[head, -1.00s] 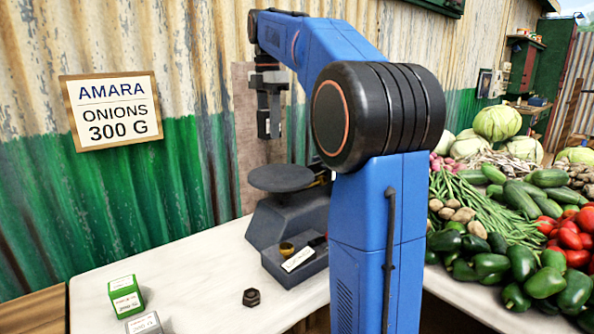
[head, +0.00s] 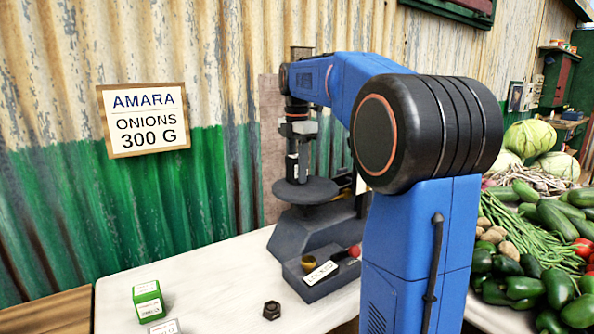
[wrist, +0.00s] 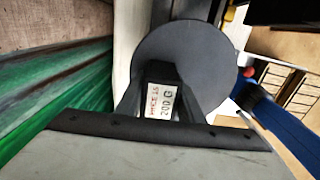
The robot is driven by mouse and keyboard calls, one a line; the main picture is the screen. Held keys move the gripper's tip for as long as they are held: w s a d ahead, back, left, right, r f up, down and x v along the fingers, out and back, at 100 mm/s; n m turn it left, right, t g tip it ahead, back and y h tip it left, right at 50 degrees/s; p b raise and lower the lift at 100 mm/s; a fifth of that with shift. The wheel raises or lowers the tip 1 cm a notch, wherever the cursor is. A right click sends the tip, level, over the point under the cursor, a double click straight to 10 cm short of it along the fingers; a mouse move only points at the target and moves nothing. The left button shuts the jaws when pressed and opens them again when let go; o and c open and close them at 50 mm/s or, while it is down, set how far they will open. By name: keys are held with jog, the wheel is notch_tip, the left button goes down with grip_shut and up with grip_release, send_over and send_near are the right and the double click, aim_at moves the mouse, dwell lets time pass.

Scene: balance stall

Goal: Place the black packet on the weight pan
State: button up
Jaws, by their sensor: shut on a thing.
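My gripper (head: 298,168) is shut on the black packet, over the weight pan (head: 320,190). In the wrist view the black packet (wrist: 160,74) sits between the fingers, with a white label reading "200 G" towards the camera. The weight pan (wrist: 188,48) is a round dark grey disc behind and below the packet there. In the head view the packet is mostly hidden by the fingers, and its lower end is close to the pan's surface. I cannot tell whether it touches. The pan shows no other thing on it.
The dark grey scale (head: 300,232) under the pan has a front tray with a brass piece (head: 309,263) and a white label (head: 321,273). Vegetables lie right.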

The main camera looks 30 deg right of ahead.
jog(key=o, duration=1.2)
notch_tip(320, 180, up, 12)
jog(key=shift+r, duration=0.1)
dwell(0.4)
